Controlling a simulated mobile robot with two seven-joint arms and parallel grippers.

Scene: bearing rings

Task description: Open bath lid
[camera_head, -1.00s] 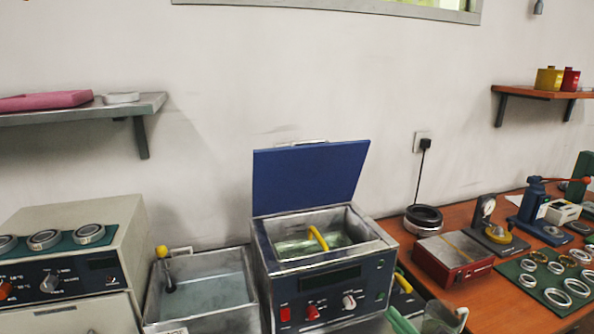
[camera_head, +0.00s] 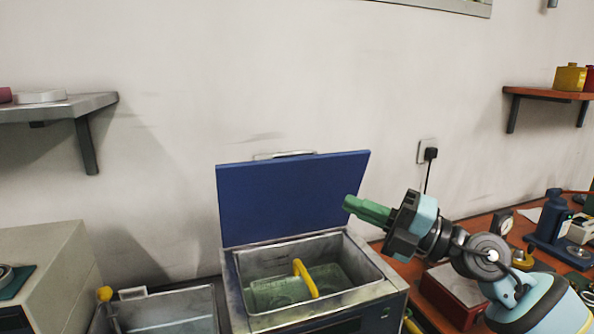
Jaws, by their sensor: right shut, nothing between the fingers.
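The blue bath lid (camera_head: 285,195) stands open, tilted up at the back of the metal bath (camera_head: 238,290). A metal handle (camera_head: 284,155) runs along the lid's top edge. Inside the bath, a yellow handle (camera_head: 304,278) rises over a greenish basket or liquid. My right gripper (camera_head: 348,205) has green fingers that are shut and empty. It is in front of the lid's right edge in the picture, above the bath's right rear corner; whether it touches the lid I cannot tell. My left gripper is not in view.
A second metal tank (camera_head: 165,310) with a yellow-topped tool (camera_head: 105,294) stands left of the bath. A beige box (camera_head: 50,265) is further left. Right of the bath, a red box (camera_head: 455,298) sits on the wooden bench. Shelves hang on both sides.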

